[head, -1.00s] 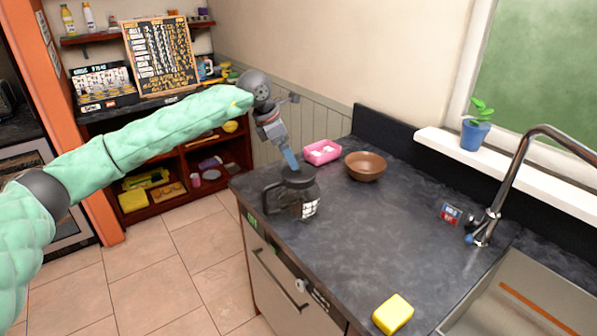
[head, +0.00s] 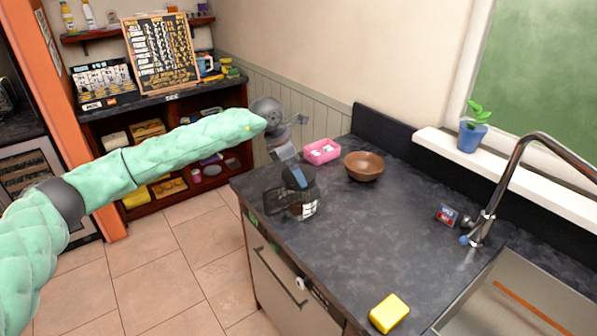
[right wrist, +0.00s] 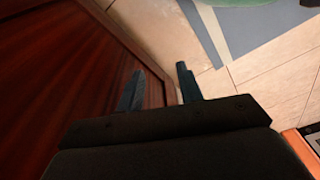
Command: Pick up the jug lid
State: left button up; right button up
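The glass jug (head: 304,209) stands on the dark counter near its left edge, with its handle towards the left. The dark jug lid (head: 300,183) is at the top of the jug, partly hidden by my left gripper. My left gripper (head: 292,179) points down at the lid, with its fingers overlapping it. Whether the fingers are closed on the lid, or whether the lid is raised off the rim, I cannot tell. My right gripper (right wrist: 158,88) shows only in the right wrist view. Its two fingers are apart with nothing between them, away from the jug.
A pink container (head: 322,152) and a brown bowl (head: 364,167) stand behind the jug. A yellow sponge (head: 389,313) lies at the front, near the sink (head: 480,290) and faucet (head: 505,180). The middle of the counter (head: 390,230) is clear. Reddish-brown wood (right wrist: 60,70) is close to my right gripper.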

pick_arm(q)
jog(key=c, duration=0.7)
jog(key=shift+r, duration=0.1)
